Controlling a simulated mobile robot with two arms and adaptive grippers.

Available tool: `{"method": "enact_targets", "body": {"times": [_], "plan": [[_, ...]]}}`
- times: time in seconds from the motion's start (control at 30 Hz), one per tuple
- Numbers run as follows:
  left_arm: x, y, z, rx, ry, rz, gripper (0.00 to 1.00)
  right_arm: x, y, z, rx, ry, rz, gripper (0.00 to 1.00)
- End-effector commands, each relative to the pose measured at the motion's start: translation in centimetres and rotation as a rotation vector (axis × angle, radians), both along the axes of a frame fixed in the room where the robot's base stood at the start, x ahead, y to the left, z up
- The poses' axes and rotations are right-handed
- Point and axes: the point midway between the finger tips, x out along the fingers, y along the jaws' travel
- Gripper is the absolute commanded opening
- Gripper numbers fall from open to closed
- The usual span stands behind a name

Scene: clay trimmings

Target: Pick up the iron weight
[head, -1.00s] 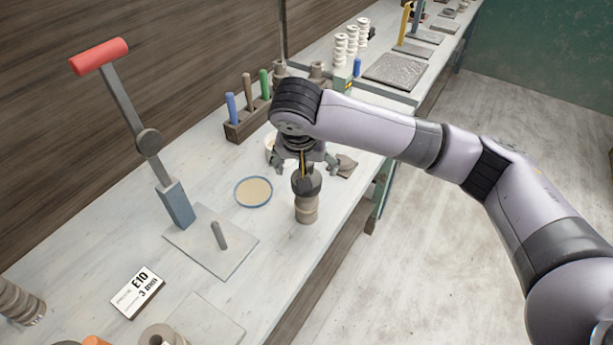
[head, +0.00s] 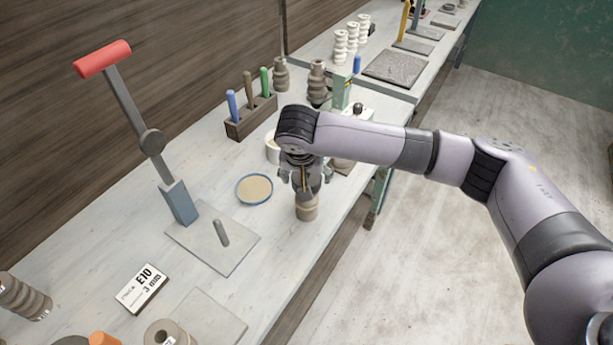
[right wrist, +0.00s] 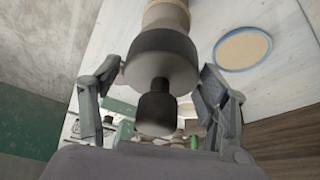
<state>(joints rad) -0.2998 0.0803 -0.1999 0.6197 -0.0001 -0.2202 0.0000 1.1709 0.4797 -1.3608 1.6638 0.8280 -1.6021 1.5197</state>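The iron weight (head: 307,187) is dark with a narrower knob on top. It stands upright on a beige ringed clay piece (head: 307,209) near the bench's front edge. In the right wrist view the weight (right wrist: 162,59) and its black knob (right wrist: 156,110) point toward the camera. My right gripper (head: 306,176) is directly above the weight, pointing down, and partly hides it. In the right wrist view the right gripper (right wrist: 158,100) is open, one finger on each side of the knob, with gaps on both sides. My left gripper is not in view.
A blue-rimmed dish (head: 254,189) lies left of the weight. A red-handled lever press (head: 150,143) with a base plate and peg stands further left. A tool rack (head: 250,118) and dark ringed insulators (head: 317,80) stand behind. A label card (head: 141,289) lies in front.

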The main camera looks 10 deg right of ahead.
Motion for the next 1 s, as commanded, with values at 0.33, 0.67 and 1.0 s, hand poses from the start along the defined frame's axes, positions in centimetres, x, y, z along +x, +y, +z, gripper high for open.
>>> {"method": "enact_targets", "body": {"times": [0.33,0.67,1.0], "plan": [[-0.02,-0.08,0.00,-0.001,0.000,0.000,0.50,-0.01,0.00,0.02,0.000,0.000,0.000,0.43],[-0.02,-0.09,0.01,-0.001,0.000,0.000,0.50,-0.01,0.00,0.03,-0.001,0.000,0.000,0.21],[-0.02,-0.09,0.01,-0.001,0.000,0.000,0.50,-0.01,-0.02,0.02,-0.001,0.000,0.000,0.00]]}}
